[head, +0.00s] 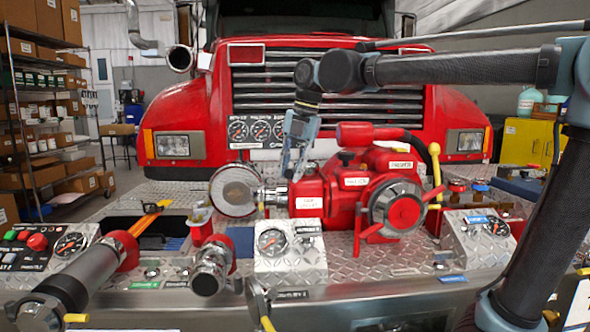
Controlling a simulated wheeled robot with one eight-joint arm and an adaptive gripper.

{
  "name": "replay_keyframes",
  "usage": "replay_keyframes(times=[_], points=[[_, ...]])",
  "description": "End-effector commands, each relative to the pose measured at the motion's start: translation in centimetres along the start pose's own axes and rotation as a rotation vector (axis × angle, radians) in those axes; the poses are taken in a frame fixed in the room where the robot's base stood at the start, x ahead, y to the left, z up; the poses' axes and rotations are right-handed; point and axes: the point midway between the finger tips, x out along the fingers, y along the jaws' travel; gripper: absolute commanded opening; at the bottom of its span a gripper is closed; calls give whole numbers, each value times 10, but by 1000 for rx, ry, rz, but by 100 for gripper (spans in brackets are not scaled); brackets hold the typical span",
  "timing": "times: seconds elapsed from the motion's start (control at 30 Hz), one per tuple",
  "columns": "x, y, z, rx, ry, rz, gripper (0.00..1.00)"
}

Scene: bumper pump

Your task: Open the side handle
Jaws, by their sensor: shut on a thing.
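A red pump (340,200) stands on the diamond-plate bumper in front of the red truck. My gripper (292,172) points down at the pump's left side, where a silver coupling (272,194) joins it to a round silver cap. My gripper is shut on a small part there, which appears to be the side handle. The fingers cover most of this part, so its shape and angle cannot be told. A yellow-knobbed lever (435,165) stands upright at the pump's right side, apart from my gripper.
A round silver cap (235,190) is left of the pump. A gauge box (288,245) and a silver nozzle (210,265) stand in front. The truck grille (345,107) is close behind. My arm reaches in from the right, above the pump.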

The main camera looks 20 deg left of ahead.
Motion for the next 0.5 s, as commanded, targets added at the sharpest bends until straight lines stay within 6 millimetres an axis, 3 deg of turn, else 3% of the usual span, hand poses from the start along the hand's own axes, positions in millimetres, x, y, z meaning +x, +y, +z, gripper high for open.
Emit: replay_keyframes(times=[0.4, 0.43, 0.5], points=[[-1, -2, -1, -10, 1, -5, 0], [-1, -2, -1, -10, 1, -6, 27], [0, -2, -1, -10, 1, -6, 42]])
